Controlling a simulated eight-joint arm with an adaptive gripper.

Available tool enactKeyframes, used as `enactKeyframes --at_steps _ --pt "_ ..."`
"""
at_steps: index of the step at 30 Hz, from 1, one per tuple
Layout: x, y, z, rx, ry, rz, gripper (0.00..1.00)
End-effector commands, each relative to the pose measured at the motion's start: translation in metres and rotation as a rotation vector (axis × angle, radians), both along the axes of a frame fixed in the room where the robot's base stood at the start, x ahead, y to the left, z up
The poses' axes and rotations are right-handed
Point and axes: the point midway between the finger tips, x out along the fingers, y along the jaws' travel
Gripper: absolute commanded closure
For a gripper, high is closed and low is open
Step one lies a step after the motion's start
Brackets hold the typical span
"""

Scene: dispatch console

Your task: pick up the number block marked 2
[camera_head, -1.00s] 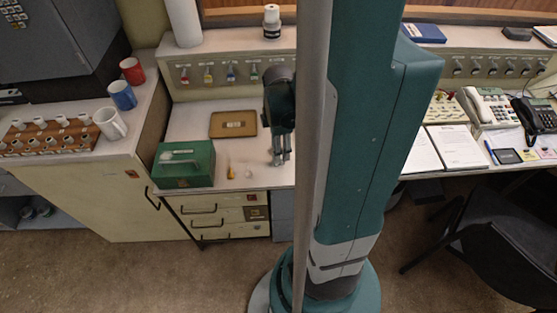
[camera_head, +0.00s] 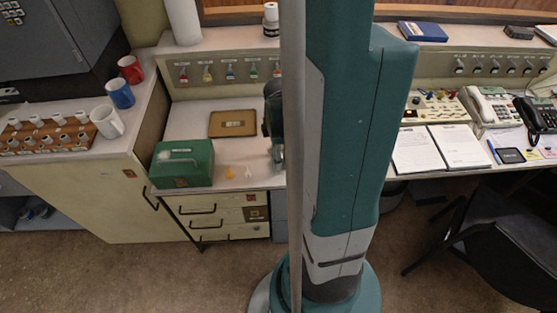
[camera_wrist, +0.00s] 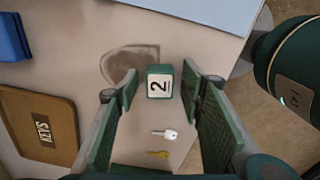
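The number block marked 2 (camera_wrist: 160,82) has a white face with a black 2 and green sides. In the wrist view it lies on the pale desktop, between and just beyond the fingertips. My gripper (camera_wrist: 160,92) is open and empty, with one green-padded finger on each side of the block. I see clear space on both sides and no contact. In the head view my gripper (camera_head: 277,153) is low over the desk, partly hidden behind my own pole. The block is hidden in that view.
A brown tray labelled KEYS (camera_wrist: 62,108) and a green box (camera_head: 196,170) stand to the left in the head view. The desk's front edge is close by.

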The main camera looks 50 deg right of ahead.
Motion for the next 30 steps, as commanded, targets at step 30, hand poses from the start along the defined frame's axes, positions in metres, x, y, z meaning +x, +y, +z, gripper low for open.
enactKeyframes --at_steps 30 --pt "0.0001 -0.0001 -0.0004 0.0 0.0 0.0 0.88"
